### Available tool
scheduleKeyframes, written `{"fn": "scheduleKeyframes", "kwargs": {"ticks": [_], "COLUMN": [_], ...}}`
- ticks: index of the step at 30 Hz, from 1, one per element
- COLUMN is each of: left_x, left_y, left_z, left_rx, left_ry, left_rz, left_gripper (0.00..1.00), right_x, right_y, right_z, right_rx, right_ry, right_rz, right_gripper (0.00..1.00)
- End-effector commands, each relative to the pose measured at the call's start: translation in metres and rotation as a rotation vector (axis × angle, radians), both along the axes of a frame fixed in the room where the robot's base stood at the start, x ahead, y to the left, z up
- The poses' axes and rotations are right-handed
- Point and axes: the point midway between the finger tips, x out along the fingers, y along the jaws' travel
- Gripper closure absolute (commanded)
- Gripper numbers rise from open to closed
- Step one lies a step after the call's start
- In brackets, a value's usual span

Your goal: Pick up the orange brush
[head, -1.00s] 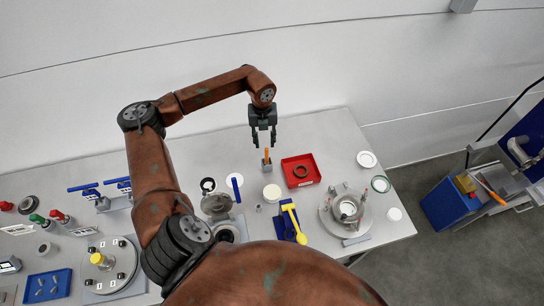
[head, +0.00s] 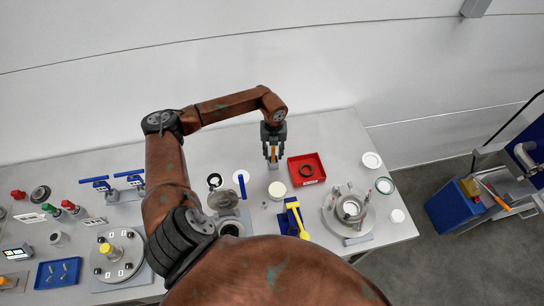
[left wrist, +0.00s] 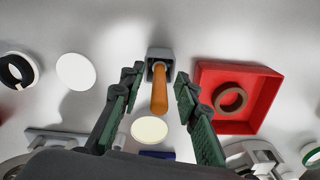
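The orange brush (left wrist: 159,92) stands handle-up in a small grey holder (left wrist: 160,54) in the left wrist view. In the head view only a bit of the orange brush (head: 273,153) shows between my left fingers. My left gripper (head: 273,159) points down over it from above. In the left wrist view, my left gripper (left wrist: 160,74) is open, with one green-padded finger on each side of the handle and gaps on both sides. The brush's lower end is hidden in the holder. My right gripper is not in view.
A red tray (head: 319,178) with a dark ring stands close right of the holder. A cream disc (head: 277,189), a blue-and-yellow tool stand (head: 293,220) and a round metal fixture (head: 348,208) lie nearer the front edge. The white wall is behind.

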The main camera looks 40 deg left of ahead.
Motion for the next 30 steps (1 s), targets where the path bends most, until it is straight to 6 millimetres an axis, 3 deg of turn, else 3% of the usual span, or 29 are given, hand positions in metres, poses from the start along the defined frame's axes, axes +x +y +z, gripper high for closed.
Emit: {"fn": "scheduleKeyframes", "kwargs": {"ticks": [12,23,30], "left_x": [0.0,0.0,0.0], "left_y": [0.0,0.001,0.001], "left_z": [0.0,0.002,0.023], "left_rx": [0.0,0.0,0.0], "left_ry": [0.0,0.0,0.0], "left_rz": [0.001,0.001,0.0], "left_gripper": [1.0,1.0,1.0], "right_x": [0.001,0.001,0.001], "right_y": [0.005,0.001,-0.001], "right_z": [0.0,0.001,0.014], "right_rx": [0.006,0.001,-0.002], "right_ry": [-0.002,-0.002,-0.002], "right_rz": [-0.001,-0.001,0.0], "right_gripper": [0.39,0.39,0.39]}}
